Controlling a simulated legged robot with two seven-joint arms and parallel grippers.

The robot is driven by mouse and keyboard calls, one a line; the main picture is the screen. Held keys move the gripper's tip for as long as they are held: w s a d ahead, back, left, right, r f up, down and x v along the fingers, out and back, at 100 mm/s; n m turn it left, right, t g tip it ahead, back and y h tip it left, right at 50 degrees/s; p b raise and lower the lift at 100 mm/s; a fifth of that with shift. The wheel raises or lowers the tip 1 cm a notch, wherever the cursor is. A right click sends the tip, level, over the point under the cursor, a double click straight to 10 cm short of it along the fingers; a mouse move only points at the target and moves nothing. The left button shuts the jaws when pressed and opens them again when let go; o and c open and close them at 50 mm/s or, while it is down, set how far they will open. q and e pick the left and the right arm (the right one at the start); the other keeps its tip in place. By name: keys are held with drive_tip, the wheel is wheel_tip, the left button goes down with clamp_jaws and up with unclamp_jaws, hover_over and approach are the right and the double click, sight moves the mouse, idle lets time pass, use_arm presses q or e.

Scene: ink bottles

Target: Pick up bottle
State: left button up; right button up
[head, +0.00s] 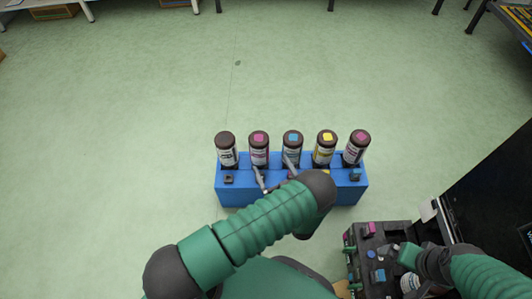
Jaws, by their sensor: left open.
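Several dark-capped ink bottles stand upright in a row in a blue rack (232,198). From left they are a bottle with a plain cap (226,147), a magenta-marked one (259,147), a cyan-marked one (292,144), a yellow-marked one (326,146) and another magenta-marked one (358,147). My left gripper (272,165) is open at the rack's front, its fingers by the left magenta and cyan bottles. I cannot tell whether they touch. My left arm hides part of the rack's front. My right gripper (397,252) is at the lower right, its jaws unclear.
A dark unit (352,255) with coloured parts is under my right gripper. A large black machine (490,190) stands at the right. Green floor (130,110) is clear left of and behind the rack. Table legs show along the far edge.

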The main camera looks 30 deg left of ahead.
use_arm(q)
drive_tip(key=b+x, duration=0.6)
drive_tip(key=x, duration=0.9)
drive_tip(key=shift+w+a+b, duration=0.2)
drive_tip(key=shift+a+b, duration=0.05)
drive_tip(key=shift+b, duration=0.1)
drive_tip(key=shift+d+f, duration=0.1)
drive_tip(key=shift+f, duration=0.05)
drive_tip(key=shift+c, duration=1)
clamp_jaws()
use_arm(e)
wheel_tip(320, 180, down, 7)
drive_tip(key=a, duration=0.1)
drive_tip(key=shift+a, duration=0.15)
